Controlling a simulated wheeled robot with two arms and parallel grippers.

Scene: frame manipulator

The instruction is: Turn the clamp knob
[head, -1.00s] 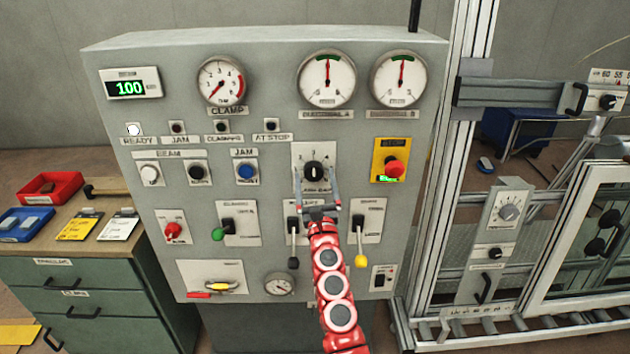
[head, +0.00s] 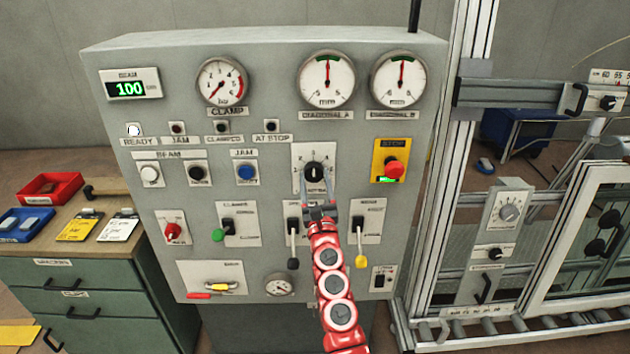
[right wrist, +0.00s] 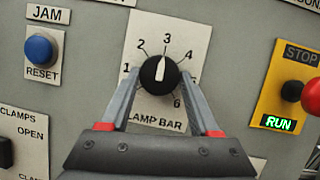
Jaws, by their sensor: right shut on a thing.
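The clamp knob (head: 314,172) is a black round knob with a white pointer line, on a white plate numbered 1 to 6. It also shows in the right wrist view (right wrist: 159,74), where its plate reads "LAMP BAR", the first letter being hidden. Its pointer stands up, close to the 3. My right gripper (head: 317,180) reaches up from below, with its fingers (right wrist: 158,84) on the left and right sides of the knob, shut on it. The clamp gauge (head: 222,81) is at the upper left of the panel. My left gripper is not in view.
The red stop button (head: 393,168) on a yellow plate is right of the knob, with a green "RUN" light below. The blue jam reset button (head: 246,172) is to the left. Levers, including a yellow-tipped one (head: 361,261), stick out below, near my right arm.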

